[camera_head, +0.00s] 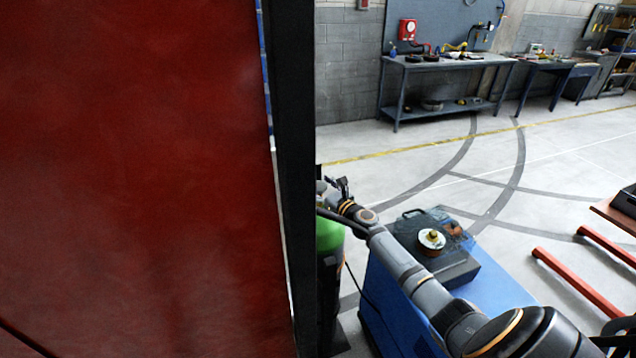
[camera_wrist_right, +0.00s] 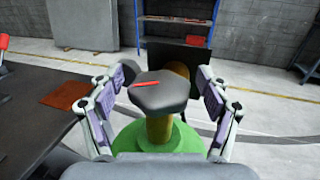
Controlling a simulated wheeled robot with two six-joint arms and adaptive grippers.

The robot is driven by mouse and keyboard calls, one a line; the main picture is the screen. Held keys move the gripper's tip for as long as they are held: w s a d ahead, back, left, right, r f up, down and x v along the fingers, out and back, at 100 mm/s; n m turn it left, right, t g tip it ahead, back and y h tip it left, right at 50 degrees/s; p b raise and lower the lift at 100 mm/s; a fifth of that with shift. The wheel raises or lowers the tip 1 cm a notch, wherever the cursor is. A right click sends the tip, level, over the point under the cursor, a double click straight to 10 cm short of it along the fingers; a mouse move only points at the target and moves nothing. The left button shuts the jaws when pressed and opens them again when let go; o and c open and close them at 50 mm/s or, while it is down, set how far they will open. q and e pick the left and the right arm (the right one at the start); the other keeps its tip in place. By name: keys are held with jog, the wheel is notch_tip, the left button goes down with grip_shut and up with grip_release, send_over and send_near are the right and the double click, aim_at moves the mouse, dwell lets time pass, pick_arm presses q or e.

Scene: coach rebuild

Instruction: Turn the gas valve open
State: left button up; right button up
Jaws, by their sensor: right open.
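The gas valve has a dark grey lobed knob (camera_wrist_right: 162,97) with a red mark on top. It sits on a brass stem (camera_wrist_right: 160,129) above a green cylinder (camera_wrist_right: 128,141). The cylinder (camera_head: 328,237) also shows in the head view, partly hidden behind a black post. My right gripper (camera_wrist_right: 167,74) is open, with one finger on each side of the knob. Gaps show between the fingers and the knob, so it does not grip it. In the head view my right gripper (camera_head: 337,187) is small and partly hidden by the post. My left gripper is not in view.
A large red panel (camera_head: 130,170) and the black post (camera_head: 293,150) block the left of the head view. A blue cart (camera_head: 495,290) carrying a black case (camera_head: 455,268) stands under my right arm. Workbenches (camera_head: 440,66) line the back wall; open floor lies before them.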

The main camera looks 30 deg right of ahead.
jog(key=c, duration=1.2)
jog(key=shift+f+n+y+b, duration=0.15)
jog(key=shift+n+y+b, duration=0.15)
jog(key=shift+y+b, duration=0.25)
jog(key=n+g+y+b, duration=0.2)
jog(key=n+y+b, duration=0.1)
jog(key=b, duration=0.3)
jog(key=n+g+y+b, duration=0.2)
jog(key=n+y+b, duration=0.1)
jog(key=y+b, duration=0.2)
jog(key=n+g+y+b, duration=0.2)
jog(key=y+b, duration=0.2)
jog(key=b, duration=0.3)
jog(key=shift+n, duration=0.4)
jog(key=shift+n+g+y+b, duration=0.4)
jog(key=shift+g+b, duration=0.2)
jog(key=shift+b, duration=0.35)
jog(key=shift+r, duration=0.2)
